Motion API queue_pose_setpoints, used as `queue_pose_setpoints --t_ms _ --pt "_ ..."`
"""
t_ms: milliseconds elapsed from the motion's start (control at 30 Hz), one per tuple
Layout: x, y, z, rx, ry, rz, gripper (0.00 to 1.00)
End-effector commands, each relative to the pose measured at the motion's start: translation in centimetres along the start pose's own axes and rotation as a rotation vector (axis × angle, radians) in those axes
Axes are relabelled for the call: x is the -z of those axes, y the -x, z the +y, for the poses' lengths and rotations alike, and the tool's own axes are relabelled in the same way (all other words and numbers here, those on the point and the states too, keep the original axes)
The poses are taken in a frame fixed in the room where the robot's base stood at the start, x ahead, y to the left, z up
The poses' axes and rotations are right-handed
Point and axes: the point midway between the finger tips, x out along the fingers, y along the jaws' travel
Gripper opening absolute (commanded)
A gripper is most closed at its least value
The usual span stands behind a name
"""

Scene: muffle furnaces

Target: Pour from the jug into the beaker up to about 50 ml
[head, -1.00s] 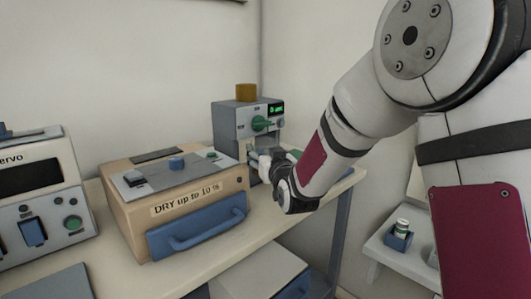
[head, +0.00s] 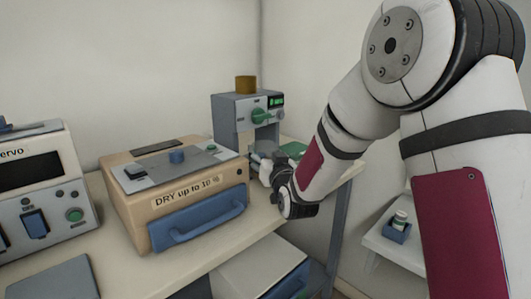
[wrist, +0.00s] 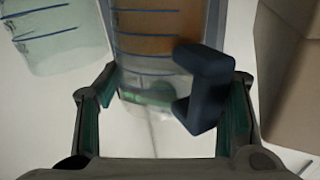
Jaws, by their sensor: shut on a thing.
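A clear jug with blue graduation lines and a dark blue handle (wrist: 205,88) fills the middle of the wrist view. A brown-orange fill (wrist: 158,32) shows in its upper part in that picture. My gripper (wrist: 165,95) is shut on the jug, one finger on each side. A clear beaker (wrist: 60,40) with blue marks is at the upper left, beside the jug; I cannot make out any liquid in it. In the head view my gripper (head: 268,172) is in front of the grey device, and the arm partly hides what it holds.
A tan box (head: 180,195) with a blue handle is close on the left. A servo unit (head: 35,185) is farther left. The right table edge is close.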

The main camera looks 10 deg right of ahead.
Motion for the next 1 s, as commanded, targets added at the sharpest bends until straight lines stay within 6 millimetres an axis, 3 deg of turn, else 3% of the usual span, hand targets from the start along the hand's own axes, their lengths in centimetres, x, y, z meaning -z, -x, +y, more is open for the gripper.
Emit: queue_pose_setpoints --t_ms 267,533,1000 --pt "0.16 -0.02 0.06 0.0 -0.018 0.003 0.08" --pt "0.77 0.03 0.42 0.001 -0.155 0.002 0.08" --pt "1.0 0.03 0.53 0.0 -0.186 0.003 0.08"
